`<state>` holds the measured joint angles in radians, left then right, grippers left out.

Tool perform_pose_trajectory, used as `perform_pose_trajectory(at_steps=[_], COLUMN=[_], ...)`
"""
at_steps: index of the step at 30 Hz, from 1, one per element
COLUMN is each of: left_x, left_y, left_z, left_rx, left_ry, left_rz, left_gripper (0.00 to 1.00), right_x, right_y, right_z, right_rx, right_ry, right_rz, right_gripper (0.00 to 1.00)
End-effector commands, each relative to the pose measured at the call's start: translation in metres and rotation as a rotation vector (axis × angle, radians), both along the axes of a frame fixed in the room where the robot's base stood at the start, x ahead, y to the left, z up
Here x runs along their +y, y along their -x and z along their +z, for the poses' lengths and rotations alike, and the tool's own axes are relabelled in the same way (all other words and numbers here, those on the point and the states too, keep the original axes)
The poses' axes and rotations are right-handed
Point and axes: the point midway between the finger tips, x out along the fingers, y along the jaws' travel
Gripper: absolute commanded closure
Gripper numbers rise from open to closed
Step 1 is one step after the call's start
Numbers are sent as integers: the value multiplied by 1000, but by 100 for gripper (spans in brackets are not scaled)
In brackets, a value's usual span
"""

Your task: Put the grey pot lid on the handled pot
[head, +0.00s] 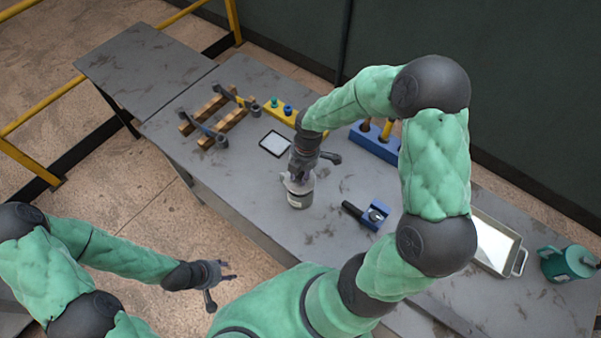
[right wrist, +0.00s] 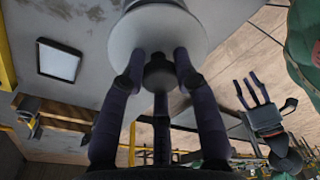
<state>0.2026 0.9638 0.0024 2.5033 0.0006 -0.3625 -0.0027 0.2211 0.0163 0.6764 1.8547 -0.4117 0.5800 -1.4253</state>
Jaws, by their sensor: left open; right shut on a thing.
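My right gripper (head: 299,172) is shut on the knob of the grey pot lid (right wrist: 157,30), a pale round disc seen close in the right wrist view. My left gripper (head: 222,283) is open and empty, beyond the table's front edge.
A metal tray (head: 497,241) lies left of the teal pot. A white-faced flat panel (head: 275,143), wooden racks (head: 222,130) and a blue holder (head: 374,143) stand further back. Table between is partly clear.

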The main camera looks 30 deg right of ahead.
Motion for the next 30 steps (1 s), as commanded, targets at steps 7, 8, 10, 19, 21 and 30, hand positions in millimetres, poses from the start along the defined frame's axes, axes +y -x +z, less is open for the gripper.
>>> perform_pose_trajectory(at_steps=[7,8,10,19,21,30], left_x=[0,0,0,0,0,0], left_y=[0,0,0,0,0,0], left_z=[-1,-2,-3,-8,-9,-10], left_rx=[0,0,0,0,0,0], left_ry=[0,0,0,0,0,0], left_rz=[0,0,0,0,0,0], left_gripper=[56,56,56,56,56,56], right_x=[0,0,0,0,0,0], right_y=[0,0,0,0,0,0], right_z=[-2,-3,-5,-13,-14,-16], right_rx=[0,0,0,0,0,0], right_ry=[0,0,0,0,0,0], right_rz=[0,0,0,0,0,0], right_gripper=[100,100,100,100,100,100])
